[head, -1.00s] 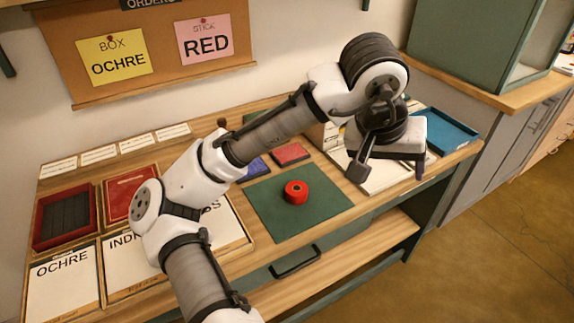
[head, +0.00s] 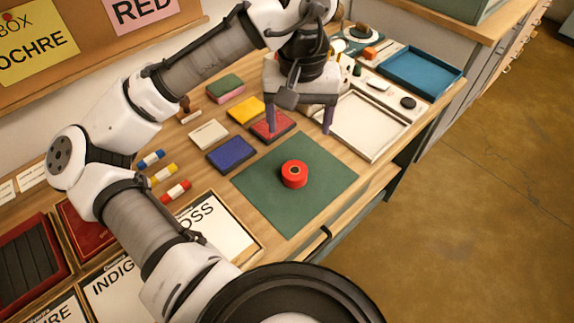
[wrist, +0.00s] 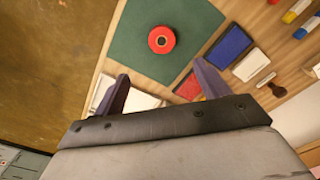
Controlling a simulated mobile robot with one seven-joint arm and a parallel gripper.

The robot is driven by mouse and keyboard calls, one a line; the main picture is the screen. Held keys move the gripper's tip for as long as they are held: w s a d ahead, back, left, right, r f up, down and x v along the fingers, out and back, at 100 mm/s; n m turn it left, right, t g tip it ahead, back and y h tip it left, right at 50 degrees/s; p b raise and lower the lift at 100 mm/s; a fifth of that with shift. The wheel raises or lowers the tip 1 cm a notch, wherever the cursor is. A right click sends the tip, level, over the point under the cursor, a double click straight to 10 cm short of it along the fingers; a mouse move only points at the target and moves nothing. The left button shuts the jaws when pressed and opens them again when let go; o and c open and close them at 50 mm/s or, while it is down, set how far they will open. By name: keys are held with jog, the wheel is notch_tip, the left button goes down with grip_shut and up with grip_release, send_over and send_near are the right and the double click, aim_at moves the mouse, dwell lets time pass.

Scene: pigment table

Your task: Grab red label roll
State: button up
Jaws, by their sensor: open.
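The red label roll (head: 294,174) lies flat on the green mat (head: 257,203), with a dark hole at its centre. It also shows in the wrist view (wrist: 161,40), beyond the fingertips and between their lines. My gripper (head: 299,132) is open and empty. In the head view it hangs above the table, behind the roll, near the red pad. In the wrist view the two fingers (wrist: 160,88) are spread wide and touch nothing that I can make out.
Red (head: 284,127), blue (head: 231,153) and yellow (head: 246,109) pads lie behind and left of the mat. A white tray (head: 398,146) and a blue tray (head: 424,88) are at the right. The mat around the roll is clear.

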send_over(295, 170)
jog(key=f, duration=0.8)
jog(key=shift+d, duration=0.3)
jog(key=f, duration=0.4)
jog(key=shift+a, duration=0.35)
jog(key=shift+f, duration=0.6)
jog(key=c, duration=1.1)
